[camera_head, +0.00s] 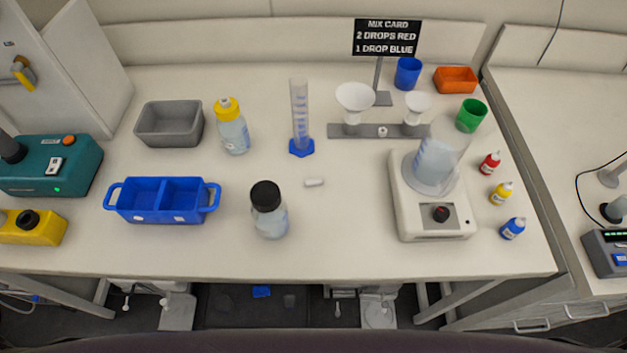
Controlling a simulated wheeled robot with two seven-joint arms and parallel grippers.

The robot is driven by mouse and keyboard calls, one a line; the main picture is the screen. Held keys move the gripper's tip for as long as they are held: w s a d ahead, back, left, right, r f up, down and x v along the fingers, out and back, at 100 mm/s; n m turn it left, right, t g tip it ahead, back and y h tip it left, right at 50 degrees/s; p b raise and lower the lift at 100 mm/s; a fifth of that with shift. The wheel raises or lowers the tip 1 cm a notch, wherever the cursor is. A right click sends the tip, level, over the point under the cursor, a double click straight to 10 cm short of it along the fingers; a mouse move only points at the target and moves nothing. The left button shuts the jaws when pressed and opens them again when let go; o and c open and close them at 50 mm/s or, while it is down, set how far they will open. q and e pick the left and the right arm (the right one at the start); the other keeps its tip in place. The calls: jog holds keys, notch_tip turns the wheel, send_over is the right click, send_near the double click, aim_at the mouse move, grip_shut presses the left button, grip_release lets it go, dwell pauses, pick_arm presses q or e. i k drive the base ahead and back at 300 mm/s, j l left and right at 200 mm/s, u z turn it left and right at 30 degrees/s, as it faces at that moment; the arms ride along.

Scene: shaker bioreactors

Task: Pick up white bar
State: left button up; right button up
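The white bar (314,183) is a small, short rod lying flat on the white bench near the middle. It lies between the black-capped bottle (268,212) and the stirrer plate (433,222), touching neither. Neither of my grippers can be made out in the head view.
A clear beaker (436,160) stands on the stirrer plate. A graduated cylinder (300,120) stands behind the bar, and a yellow-capped bottle (233,130) is to its left. A blue two-part tray (165,200) is further left. The bench right around the bar is clear.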

aim_at(319, 182)
jog(key=k+l+u, duration=0.2)
jog(key=u, duration=0.2)
jog(key=k+l+u, duration=0.1)
jog(key=k+u, duration=0.15)
jog(key=u, duration=0.15)
jog(key=k+u, duration=0.2)
jog(key=u, duration=0.25)
